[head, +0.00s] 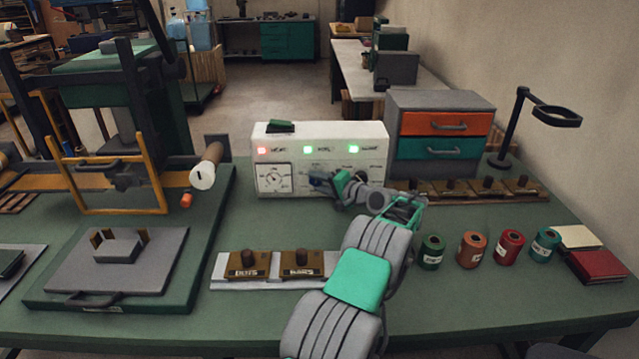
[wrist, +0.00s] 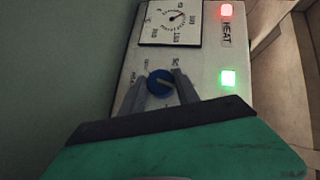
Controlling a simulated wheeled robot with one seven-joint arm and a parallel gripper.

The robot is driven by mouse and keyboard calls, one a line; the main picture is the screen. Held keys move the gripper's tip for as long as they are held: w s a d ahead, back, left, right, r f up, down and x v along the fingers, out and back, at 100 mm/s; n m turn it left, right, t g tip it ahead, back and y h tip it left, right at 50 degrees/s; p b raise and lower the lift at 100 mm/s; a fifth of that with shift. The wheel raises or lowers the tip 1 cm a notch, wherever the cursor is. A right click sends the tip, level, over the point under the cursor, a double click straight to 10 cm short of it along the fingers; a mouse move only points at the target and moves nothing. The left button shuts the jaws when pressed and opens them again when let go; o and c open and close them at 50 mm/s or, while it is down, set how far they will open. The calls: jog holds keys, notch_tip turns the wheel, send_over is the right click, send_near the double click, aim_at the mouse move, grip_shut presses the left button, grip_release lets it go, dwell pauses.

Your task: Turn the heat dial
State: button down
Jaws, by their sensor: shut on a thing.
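The blue heat dial (wrist: 160,82) is on the face of the white control box (head: 275,139). In the wrist view my gripper (wrist: 160,91) has one finger on each side of the dial, shut on it. The dial carries a pale pointer line. In the head view my gripper (head: 324,182) reaches the front of the box and hides most of the dial. A gauge (head: 274,178) with a needle sits left of the dial; it also shows in the wrist view (wrist: 172,22). The HEAT lamp (head: 263,150) glows red; it also shows in the wrist view (wrist: 226,10).
Two other lamps (head: 308,150) on the box glow green. A drawer cabinet (head: 440,101) stands right of the box. Several coloured spools (head: 472,250) are to the right of my arm. A press (head: 120,110) stands at left. Two labelled brown blocks (head: 247,265) lie in front of the box.

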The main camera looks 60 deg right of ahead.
jog(key=c, duration=0.9)
grip_release()
jog(key=v, duration=0.7)
jog(key=shift+s, duration=0.3)
jog(key=shift+a, duration=0.15)
